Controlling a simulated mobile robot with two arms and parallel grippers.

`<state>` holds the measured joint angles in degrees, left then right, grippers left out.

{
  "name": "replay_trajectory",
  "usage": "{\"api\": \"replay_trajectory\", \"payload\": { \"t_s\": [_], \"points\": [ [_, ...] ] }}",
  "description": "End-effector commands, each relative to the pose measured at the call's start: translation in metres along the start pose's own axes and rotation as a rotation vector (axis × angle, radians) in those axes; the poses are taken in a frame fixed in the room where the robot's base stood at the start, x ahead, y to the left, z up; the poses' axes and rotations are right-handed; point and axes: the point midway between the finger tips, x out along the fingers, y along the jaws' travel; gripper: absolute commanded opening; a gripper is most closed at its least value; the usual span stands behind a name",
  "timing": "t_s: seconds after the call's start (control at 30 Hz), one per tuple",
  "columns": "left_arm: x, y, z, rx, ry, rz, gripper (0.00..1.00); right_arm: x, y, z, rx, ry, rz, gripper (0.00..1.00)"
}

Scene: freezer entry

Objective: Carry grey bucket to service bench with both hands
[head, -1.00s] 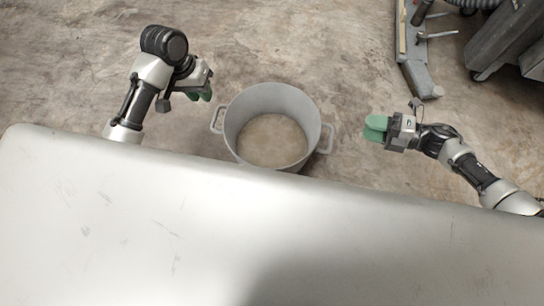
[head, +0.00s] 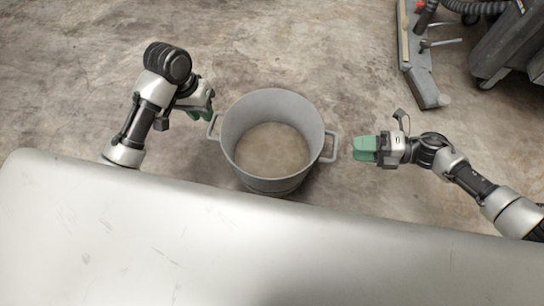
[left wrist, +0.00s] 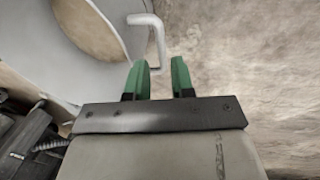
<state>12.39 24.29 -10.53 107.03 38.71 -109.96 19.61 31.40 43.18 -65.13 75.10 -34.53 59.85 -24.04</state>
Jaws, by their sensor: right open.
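The grey bucket (head: 272,145) stands upright on the floor in the head view, with a loop handle on each side. My left gripper (head: 210,114) is close to its left handle (head: 214,126). In the left wrist view that handle (left wrist: 158,45) is just beyond the green fingertips of my left gripper (left wrist: 160,68), which are apart with nothing between them. My right gripper (head: 358,148) has green fingers pointing left at the right handle (head: 331,147), with a small gap to it. The service bench cannot be made out for certain.
A broad pale metal surface (head: 230,245) fills the bottom of the head view and stands close to the bucket. Grey machinery with a hose (head: 500,50) and a metal post foot (head: 425,80) are at the upper right. The concrete floor (head: 300,50) behind the bucket is clear.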

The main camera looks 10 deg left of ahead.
Motion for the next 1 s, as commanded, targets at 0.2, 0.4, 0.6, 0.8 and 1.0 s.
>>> {"api": "replay_trajectory", "payload": {
  "t_s": [0.2, 0.4, 0.6, 0.8, 1.0],
  "points": [
    [0.041, 0.0, 0.001, -0.001, -0.005, -0.001, 0.24, 0.04, 0.001, 0.0, 0.0, 0.001, 0.002, 0.42],
    [0.063, -0.001, 0.0, -0.001, -0.002, -0.001, 0.24, 0.063, 0.0, 0.001, 0.0, 0.0, 0.0, 0.42],
    [0.07, 0.0, 0.0, 0.001, -0.001, -0.001, 0.24, 0.07, 0.0, 0.001, 0.0, -0.002, -0.001, 0.42],
    [0.07, 0.0, 0.0, 0.0, 0.0, -0.001, 0.24, 0.069, 0.0, 0.001, 0.0, -0.002, -0.001, 0.42],
    [0.07, 0.0, 0.0, 0.0, 0.0, -0.001, 0.0, 0.069, 0.0, 0.001, 0.001, -0.002, -0.001, 0.15]
  ]
}}
